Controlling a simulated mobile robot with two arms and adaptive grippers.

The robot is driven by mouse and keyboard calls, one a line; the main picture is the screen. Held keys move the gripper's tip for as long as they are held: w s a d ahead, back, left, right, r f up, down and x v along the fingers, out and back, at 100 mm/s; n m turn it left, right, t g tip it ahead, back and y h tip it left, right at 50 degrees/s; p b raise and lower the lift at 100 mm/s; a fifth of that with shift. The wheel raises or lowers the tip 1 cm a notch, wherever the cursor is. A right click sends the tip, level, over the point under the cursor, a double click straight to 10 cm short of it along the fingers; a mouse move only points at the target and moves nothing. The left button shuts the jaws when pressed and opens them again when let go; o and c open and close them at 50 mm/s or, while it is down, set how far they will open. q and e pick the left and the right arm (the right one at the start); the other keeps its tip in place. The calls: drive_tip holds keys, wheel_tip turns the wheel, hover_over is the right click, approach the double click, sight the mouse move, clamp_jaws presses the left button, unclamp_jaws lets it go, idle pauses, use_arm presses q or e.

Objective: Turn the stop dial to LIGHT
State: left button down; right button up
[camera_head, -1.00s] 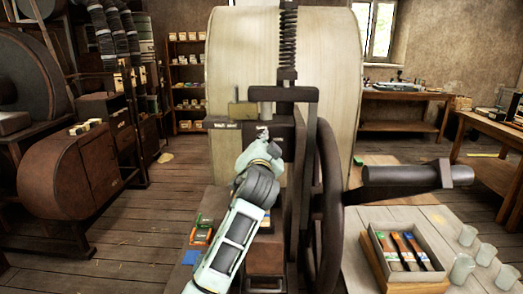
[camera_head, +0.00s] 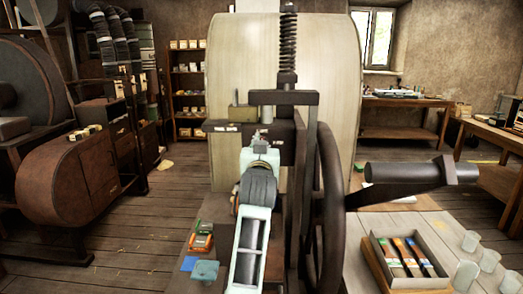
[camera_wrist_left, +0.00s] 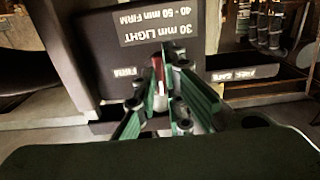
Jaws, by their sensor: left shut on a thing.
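My left gripper (camera_head: 262,142) is at the front of the press's dark block, left of the handwheel. In the left wrist view the gripper (camera_wrist_left: 163,98) is shut on a small part with a red and white top, which I take as the stop dial (camera_wrist_left: 158,70). The fingers hide most of it. A label reading "30 mm LIGHT, 40 - 50 mm FIRM" (camera_wrist_left: 165,28) is upside down on the dark face behind it. A smaller "FIRM" label (camera_wrist_left: 125,73) is beside the dial. The dial's exact pointing cannot be told. My right gripper is not in view.
The handwheel (camera_head: 330,220) with its crank handle (camera_head: 425,174) stands close to the right of my left arm. An orange and green item (camera_head: 201,240) lies to the left.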

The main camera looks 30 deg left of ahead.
use_arm(q)
drive_tip(key=shift+f, duration=0.1)
idle(0.3)
drive_tip(key=c, duration=1.8)
unclamp_jaws()
drive_tip(key=shift+c, duration=0.2)
drive_tip(key=shift+d, duration=0.1)
drive_tip(key=v, duration=1.2)
drive_tip(key=shift+f, duration=0.1)
